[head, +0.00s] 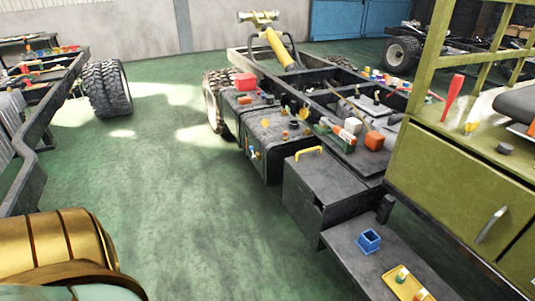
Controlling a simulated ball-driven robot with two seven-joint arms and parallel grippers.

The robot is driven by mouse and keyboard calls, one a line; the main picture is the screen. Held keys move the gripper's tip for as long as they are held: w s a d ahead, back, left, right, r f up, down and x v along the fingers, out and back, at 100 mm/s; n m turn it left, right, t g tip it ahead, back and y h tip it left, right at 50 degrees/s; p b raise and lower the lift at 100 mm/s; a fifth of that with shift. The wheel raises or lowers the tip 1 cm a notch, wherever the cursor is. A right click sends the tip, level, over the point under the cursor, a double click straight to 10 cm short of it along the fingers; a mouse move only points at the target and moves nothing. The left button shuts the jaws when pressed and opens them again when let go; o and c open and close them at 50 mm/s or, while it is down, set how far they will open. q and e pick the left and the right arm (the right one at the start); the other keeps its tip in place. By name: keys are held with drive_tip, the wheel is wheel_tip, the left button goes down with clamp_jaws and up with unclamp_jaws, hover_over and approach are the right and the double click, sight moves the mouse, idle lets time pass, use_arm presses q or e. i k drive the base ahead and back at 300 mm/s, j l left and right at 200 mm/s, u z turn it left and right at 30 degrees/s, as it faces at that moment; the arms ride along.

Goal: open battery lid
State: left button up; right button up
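A dark grey box (310,213) stands on the near part of the chassis, right of centre in the head view. Its flat top (342,178) looks like the battery lid and appears closed. A yellow handle (309,151) sits at the lid's far left edge. Nothing is seen touching the lid or the handle. Neither of my grippers shows in this view.
A dark step (355,260) in front of the box carries a blue open bin (369,241) and a yellow tray (410,286). A dark tank (268,130) with small parts lies behind. An olive cab (440,180) borders the right. Green floor (170,190) at left is clear.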

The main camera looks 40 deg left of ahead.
sight(317, 173)
drive_tip(key=u, duration=1)
drive_tip(key=i+j+z, duration=0.35)
drive_tip(key=i+j, duration=0.05)
drive_tip(key=j, duration=0.05)
